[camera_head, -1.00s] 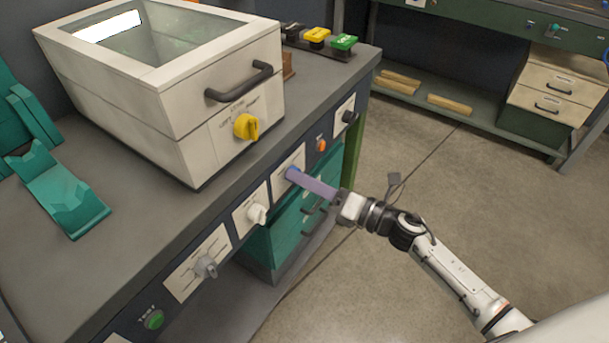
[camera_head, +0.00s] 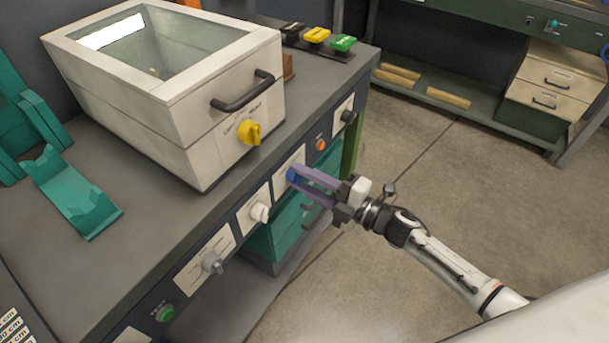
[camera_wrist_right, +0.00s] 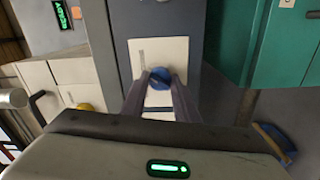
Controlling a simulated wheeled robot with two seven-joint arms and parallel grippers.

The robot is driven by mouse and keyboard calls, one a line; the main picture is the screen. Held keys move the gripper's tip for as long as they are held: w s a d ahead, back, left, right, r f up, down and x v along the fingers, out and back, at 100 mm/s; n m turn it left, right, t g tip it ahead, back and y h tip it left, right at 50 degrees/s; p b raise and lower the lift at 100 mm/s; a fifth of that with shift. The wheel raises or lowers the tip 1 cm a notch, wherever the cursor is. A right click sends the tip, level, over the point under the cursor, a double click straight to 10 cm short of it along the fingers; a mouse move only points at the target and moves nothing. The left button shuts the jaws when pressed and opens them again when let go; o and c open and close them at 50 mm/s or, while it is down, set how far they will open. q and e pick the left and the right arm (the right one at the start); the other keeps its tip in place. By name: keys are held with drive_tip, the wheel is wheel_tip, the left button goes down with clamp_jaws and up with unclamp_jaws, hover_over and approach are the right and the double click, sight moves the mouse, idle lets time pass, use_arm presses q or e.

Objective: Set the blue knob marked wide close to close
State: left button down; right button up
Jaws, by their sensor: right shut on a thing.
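The blue knob (camera_head: 291,174) sits on a white plate on the front panel of the bench. It also shows in the right wrist view (camera_wrist_right: 159,76), with a white plate (camera_wrist_right: 142,56) behind it. My right gripper (camera_head: 297,176) reaches the knob from the right, its two long purple-grey fingers on either side of it. In the right wrist view my right gripper (camera_wrist_right: 158,84) is shut on the knob, which shows between the fingertips. Any marks on the plate are too small to read. My left gripper is not in view.
On the same panel are a white knob (camera_head: 260,212), a grey knob (camera_head: 212,263), an orange button (camera_head: 321,144), a black knob (camera_head: 348,116) and a green button (camera_head: 165,313). A cream box with a yellow knob (camera_head: 249,132) stands above. Open floor lies right of the bench.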

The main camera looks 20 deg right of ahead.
drive_tip(key=shift+m, duration=0.7)
drive_tip(key=o, duration=1.1)
drive_tip(key=shift+c, duration=0.2)
drive_tip(key=shift+s+d, duration=0.1)
drive_tip(key=shift+s, duration=0.05)
drive_tip(key=v, duration=1)
drive_tip(key=shift+m, duration=0.3)
